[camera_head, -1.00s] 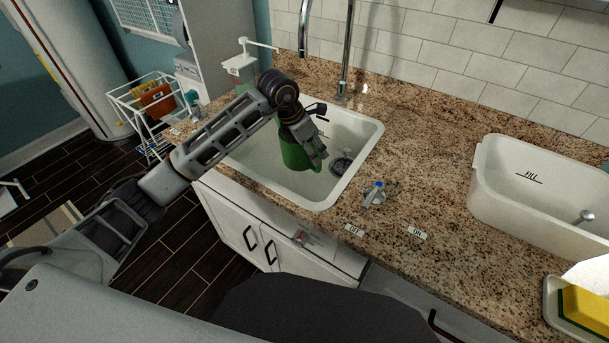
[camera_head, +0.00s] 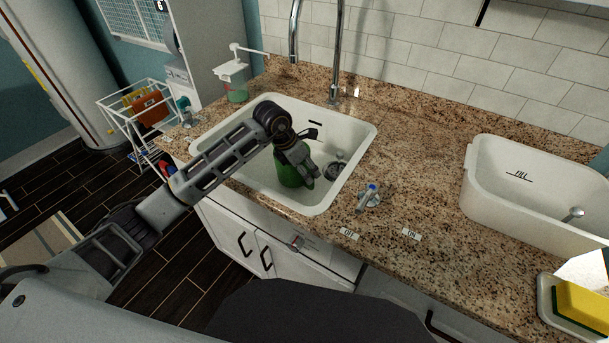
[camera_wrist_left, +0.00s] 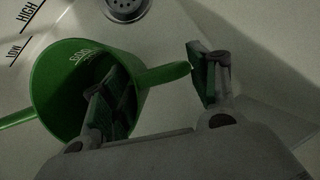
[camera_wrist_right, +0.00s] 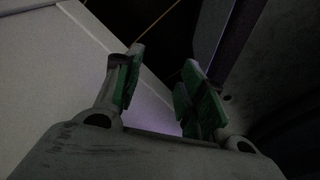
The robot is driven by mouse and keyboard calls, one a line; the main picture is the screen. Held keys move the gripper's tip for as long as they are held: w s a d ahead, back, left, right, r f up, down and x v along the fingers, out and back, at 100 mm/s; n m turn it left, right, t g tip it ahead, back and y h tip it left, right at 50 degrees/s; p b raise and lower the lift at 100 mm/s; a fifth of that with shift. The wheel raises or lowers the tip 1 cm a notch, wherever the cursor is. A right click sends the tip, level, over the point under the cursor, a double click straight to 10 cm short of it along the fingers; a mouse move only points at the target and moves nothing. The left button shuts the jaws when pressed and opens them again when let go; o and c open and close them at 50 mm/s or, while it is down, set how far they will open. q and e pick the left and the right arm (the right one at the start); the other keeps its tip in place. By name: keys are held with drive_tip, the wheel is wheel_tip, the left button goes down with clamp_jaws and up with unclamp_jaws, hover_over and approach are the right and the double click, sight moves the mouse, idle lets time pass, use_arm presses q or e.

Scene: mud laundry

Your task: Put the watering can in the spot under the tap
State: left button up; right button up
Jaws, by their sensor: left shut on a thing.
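The green watering can (camera_head: 290,174) is inside the white sink (camera_head: 322,207). My left gripper (camera_head: 306,168) is shut on it; in the left wrist view the can (camera_wrist_left: 50,90) has its handle (camera_wrist_left: 165,76) between my fingers (camera_wrist_left: 160,90). Whether the can touches the sink floor is unclear. The chrome tap (camera_head: 337,50) stands behind the sink, its spout (camera_head: 294,40) coming down at the back. The drain (camera_wrist_left: 125,8) lies beyond the can. My right gripper (camera_wrist_right: 160,85) is open and empty, away from the sink.
A blue-topped fitting (camera_head: 370,196) stands on the granite counter (camera_head: 420,180) right of the sink. A white basin (camera_head: 490,190) is farther right, and a soap dispenser (camera_head: 236,85) is at the back left. HIGH and LOW marks (camera_wrist_left: 20,30) show in the sink.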

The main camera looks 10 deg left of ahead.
use_arm(q)
drive_tip(key=shift+f, duration=1.55)
drive_tip(key=o, duration=1.3)
drive_tip(key=shift+v, duration=6.05)
drive_tip(key=shift+f, duration=0.1)
